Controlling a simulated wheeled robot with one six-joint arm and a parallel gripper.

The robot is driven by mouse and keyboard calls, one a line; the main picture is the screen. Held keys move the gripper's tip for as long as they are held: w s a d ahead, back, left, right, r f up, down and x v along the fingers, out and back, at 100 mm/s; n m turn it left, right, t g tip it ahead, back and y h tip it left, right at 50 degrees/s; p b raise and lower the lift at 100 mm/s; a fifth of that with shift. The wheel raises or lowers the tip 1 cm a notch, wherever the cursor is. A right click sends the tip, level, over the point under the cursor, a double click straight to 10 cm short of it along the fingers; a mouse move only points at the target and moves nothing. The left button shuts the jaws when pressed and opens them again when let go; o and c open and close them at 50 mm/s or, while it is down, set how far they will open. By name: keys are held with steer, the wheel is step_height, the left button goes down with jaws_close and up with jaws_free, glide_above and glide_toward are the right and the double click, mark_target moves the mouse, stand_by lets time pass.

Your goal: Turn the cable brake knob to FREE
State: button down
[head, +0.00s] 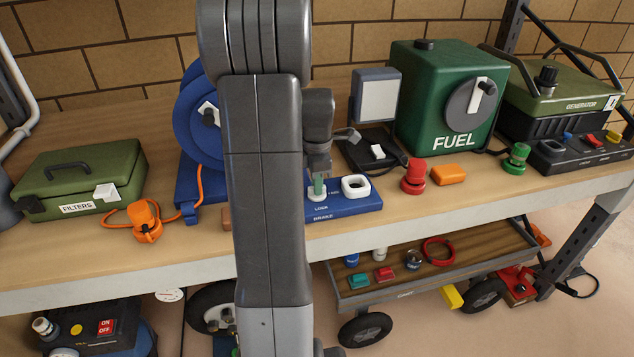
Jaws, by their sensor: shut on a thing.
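The cable brake knob (318,189) is a small piece with a green grip and a pale base on the blue base (365,206) of the cable reel (188,125). My gripper (319,174) points down from above and is shut on the knob's green grip. The word LOCK is printed on the blue base just in front of the knob. Small print to its right is too small to read surely. A white square ring piece (356,185) sits on the base right of the knob. My arm hides much of the reel and the base's middle.
A green FUEL tank (430,110), a red cap (414,177) and an orange block (448,174) stand to the right. A generator (565,95) is at far right. A FILTERS case (80,175) and orange plug (146,222) are left. A loaded cart (470,275) stands below the bench.

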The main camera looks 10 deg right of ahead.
steer(key=shift+r, duration=0.1)
stand_by(0.3)
steer(key=shift+w, duration=0.1)
steer(key=c, duration=1.4)
jaws_free()
steer(key=shift+c, duration=0.2)
step_height(320, 180, up, 14)
steer(key=shift+b, duration=0.45)
step_height(320, 180, down, 14)
steer(key=shift+f+p, duration=0.1)
steer(key=shift+p, duration=0.35)
